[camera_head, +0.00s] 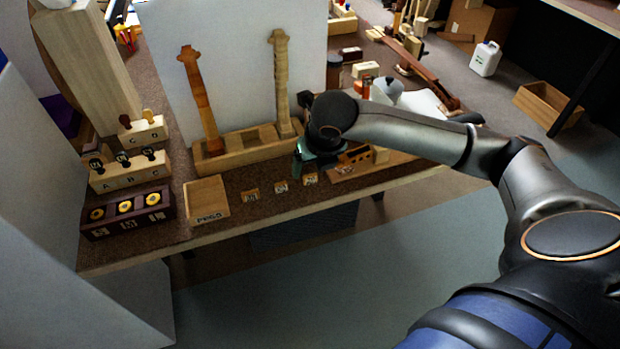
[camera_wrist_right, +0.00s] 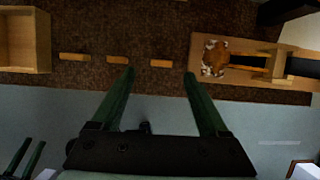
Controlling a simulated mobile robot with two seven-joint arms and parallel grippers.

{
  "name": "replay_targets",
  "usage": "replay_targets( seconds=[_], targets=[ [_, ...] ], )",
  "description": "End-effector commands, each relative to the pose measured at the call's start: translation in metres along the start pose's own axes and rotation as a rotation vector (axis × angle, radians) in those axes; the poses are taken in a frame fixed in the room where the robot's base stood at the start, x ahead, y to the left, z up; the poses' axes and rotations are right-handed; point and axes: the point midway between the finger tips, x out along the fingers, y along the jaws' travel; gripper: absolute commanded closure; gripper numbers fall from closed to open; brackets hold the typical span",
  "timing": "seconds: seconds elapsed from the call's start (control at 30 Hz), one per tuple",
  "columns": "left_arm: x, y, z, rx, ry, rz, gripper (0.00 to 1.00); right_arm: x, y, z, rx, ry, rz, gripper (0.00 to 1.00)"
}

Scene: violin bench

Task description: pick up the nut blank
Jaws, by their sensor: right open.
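Three small wooden blanks lie in a row near the bench's front edge: a left one (camera_head: 251,195), a middle one (camera_head: 281,187) and a right one (camera_head: 310,179). Dark marks show on or beside them, too small to read; I cannot tell which is the nut blank. My right gripper (camera_head: 304,150) is over the bench just behind the right one. In the right wrist view its green fingers (camera_wrist_right: 158,73) are apart and empty. The right strip (camera_wrist_right: 161,63) shows between and beyond their tips, apart from them. Green fingers at the lower left look like my left gripper (camera_wrist_right: 24,158).
A shallow wooden tray (camera_head: 206,199) sits left of the row. Behind it a wooden rack (camera_head: 228,152) holds two upright necks. Lettered blocks and a dark box (camera_head: 128,212) stand at the left. A wooden fixture (camera_wrist_right: 240,45) lies right of the strips. The floor in front is clear.

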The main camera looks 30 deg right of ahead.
Motion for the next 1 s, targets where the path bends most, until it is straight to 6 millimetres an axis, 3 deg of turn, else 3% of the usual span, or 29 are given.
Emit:
replay_targets(
  seconds=[0.37, 0.67, 1.0],
  targets=[
    [0.001, -0.002, 0.0, -0.002, 0.004, -0.005, 0.5, 0.048, -0.003, -0.001, 0.0, 0.003, 0.001, 0.22],
    [0.002, -0.003, -0.003, -0.001, 0.01, -0.006, 0.5, 0.053, -0.003, -0.001, -0.002, 0.001, 0.001, 0.22],
    [0.002, -0.003, -0.004, -0.001, 0.012, -0.007, 0.5, 0.052, -0.003, -0.001, -0.001, 0.001, 0.001, 0.61]
  ],
)
